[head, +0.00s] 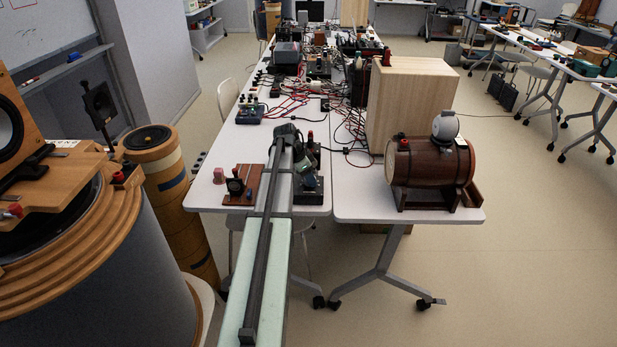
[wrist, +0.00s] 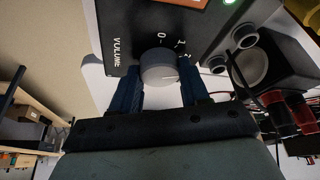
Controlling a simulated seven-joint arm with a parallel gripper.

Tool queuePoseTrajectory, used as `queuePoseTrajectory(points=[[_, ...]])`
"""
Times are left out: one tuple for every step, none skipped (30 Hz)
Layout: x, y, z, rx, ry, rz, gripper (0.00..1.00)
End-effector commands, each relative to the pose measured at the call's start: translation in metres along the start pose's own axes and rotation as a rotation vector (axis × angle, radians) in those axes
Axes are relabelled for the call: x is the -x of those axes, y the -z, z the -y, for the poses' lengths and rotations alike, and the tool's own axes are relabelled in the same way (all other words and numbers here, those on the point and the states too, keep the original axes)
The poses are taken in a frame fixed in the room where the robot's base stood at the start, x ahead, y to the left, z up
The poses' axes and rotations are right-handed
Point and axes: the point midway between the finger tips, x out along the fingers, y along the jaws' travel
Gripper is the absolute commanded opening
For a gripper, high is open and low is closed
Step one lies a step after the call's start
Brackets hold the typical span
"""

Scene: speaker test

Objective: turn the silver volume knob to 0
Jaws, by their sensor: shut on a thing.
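The silver volume knob (wrist: 157,64) sits on a black panel (wrist: 185,18) in the wrist view. The panel reads VOLUME, with a 0 above the knob and further marks, starting with 1, to the right. My gripper (wrist: 159,71) has its two dark blue fingers on either side of the knob and is shut on it. The knob's pointer is too small to read surely. In the head view my arm's end (head: 285,133) is over the near part of the cluttered table; the knob and fingertips cannot be made out there.
A green light (wrist: 229,2) shows on the panel. Round dark sockets (wrist: 246,35) and red terminals (wrist: 299,106) lie to its right. A wooden barrel (head: 428,163) stands at right, and a large wood-ringed cylinder (head: 70,230) at left.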

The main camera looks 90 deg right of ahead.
Motion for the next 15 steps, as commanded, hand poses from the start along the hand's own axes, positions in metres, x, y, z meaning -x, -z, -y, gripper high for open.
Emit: queuePoseTrajectory(points=[[0.0001,0.0,0.0001,0.0,0.0,0.0,0.15],[0.0001,0.0,0.0,0.0,0.0,0.0,0.15],[0.0001,0.0,0.0,0.001,0.001,0.0,0.15],[0.0001,0.0,0.0,0.002,0.001,0.0,0.15],[0.0001,0.0,-0.0001,0.004,0.002,0.0,0.15],[0.0002,-0.0001,-0.0003,0.008,0.003,0.0,0.15],[0.0002,-0.0001,-0.0004,0.013,0.005,0.0,0.15],[0.0001,-0.0001,-0.0005,0.019,0.007,0.0,0.15],[0.0002,-0.0001,-0.0008,0.028,0.011,0.0,0.15],[0.0001,-0.0001,-0.001,0.037,0.015,0.0,0.15],[0.0002,-0.0001,-0.0011,0.049,0.02,-0.001,0.15],[0.0001,0.0,-0.0013,0.065,0.027,-0.001,0.15],[0.0001,0.0,-0.0016,0.08,0.033,-0.001,0.15],[0.0,0.0,-0.0019,0.096,0.039,-0.001,0.15],[0.0,0.0,-0.0023,0.12,0.048,-0.001,0.15]])
